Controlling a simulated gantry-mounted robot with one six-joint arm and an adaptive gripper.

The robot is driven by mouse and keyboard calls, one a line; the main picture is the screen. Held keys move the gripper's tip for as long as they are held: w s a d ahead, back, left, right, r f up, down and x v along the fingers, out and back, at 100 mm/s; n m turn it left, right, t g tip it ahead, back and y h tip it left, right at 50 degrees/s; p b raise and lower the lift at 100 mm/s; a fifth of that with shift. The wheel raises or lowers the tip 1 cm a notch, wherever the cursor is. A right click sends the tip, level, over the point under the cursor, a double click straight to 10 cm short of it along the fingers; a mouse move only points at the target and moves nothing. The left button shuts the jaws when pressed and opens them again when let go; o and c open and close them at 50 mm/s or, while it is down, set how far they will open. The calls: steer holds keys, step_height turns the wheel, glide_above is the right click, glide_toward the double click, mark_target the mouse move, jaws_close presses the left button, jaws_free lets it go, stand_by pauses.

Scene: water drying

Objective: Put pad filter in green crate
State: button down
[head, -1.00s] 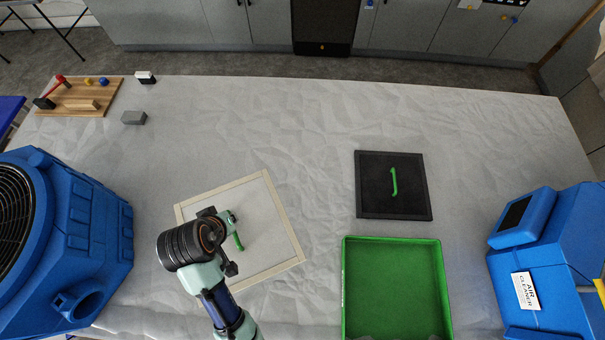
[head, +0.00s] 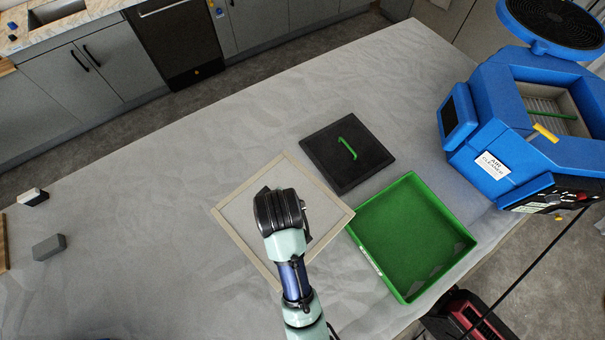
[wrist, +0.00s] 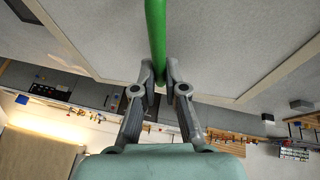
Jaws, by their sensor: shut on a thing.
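The pad filter (head: 322,208) is a square pale panel with a cream frame. In the head view it lies beneath my arm, close to the left corner of the green crate (head: 400,240). My gripper (wrist: 158,82) is shut on the panel's green handle (wrist: 155,30) in the wrist view. The panel's pale face (wrist: 100,30) fills the upper part of that view. My wrist hides the handle and fingers in the head view. The panel appears raised, but its height is hard to tell. The crate is open and empty.
A black square filter (head: 330,165) with a green handle lies behind the crate. The blue air cleaner (head: 500,125) stands at the right, its top open. A grey block (head: 49,247) and a black-and-white block (head: 33,197) lie far left. The table between is clear.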

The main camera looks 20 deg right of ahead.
steer(key=shift+m, duration=0.4)
steer(key=d, duration=0.6)
steer(key=d+b, duration=0.1)
steer(key=d, duration=0.5)
steer(key=shift+w+f, duration=0.1)
steer(key=shift+f, duration=0.1)
steer(key=s+d, duration=0.3)
steer(key=d, duration=0.8)
steer(key=m+h+b, duration=0.1)
steer(key=b, duration=0.2)
glide_above(400, 229)
steer(key=shift+s+f, duration=0.1)
steer(key=shift+f, duration=9.4)
steer(key=shift+f, duration=0.45)
steer(key=c, duration=1.2)
jaws_free()
steer(key=shift+r, duration=0.1)
